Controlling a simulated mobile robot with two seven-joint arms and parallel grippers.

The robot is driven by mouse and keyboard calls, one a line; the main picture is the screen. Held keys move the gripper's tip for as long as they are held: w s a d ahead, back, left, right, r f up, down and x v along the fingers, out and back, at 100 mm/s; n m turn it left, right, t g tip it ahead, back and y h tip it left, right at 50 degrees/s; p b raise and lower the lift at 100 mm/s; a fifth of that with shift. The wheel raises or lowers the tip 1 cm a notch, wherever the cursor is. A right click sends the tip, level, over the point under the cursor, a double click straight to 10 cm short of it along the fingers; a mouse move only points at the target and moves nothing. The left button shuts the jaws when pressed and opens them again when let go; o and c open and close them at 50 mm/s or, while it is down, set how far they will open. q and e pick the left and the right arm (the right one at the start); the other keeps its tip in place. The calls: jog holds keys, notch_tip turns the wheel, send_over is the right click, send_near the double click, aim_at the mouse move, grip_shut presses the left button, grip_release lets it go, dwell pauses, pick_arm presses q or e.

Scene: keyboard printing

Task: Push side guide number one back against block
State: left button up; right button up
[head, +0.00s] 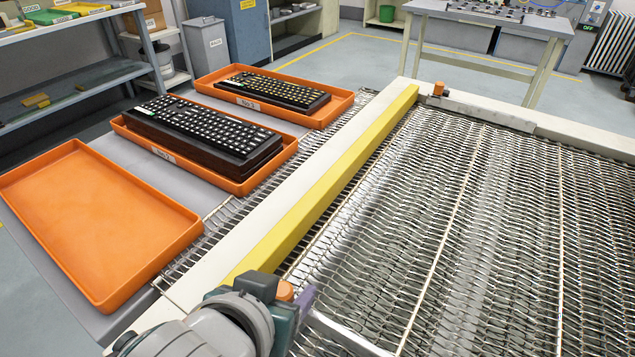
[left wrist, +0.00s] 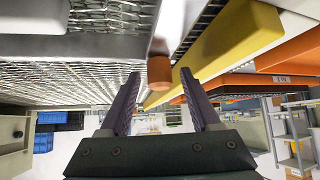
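A long yellow bar (head: 335,185) runs along the left side of the wire-mesh belt, against a white frame rail (head: 290,185). An orange knob (head: 438,89) stands at its far end, by a grey bar (head: 490,110). Another orange knob (head: 285,291) is at the near end. I see no number, so I cannot tell which part is guide one or the block. My left gripper (head: 305,298) is at the near end of the yellow bar. In the left wrist view its purple fingers (left wrist: 157,95) are apart, with the knob (left wrist: 159,72) between or just beyond them; contact is unclear. My right gripper is out of view.
Orange trays line the left: an empty near one (head: 95,220), then two holding keyboards (head: 205,135) (head: 275,90). A shelf (head: 75,65) stands at the back left. A table (head: 490,25) stands behind the belt. The mesh belt (head: 480,220) is clear.

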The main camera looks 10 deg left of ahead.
pick_arm(q)
grip_shut()
dwell(1.2)
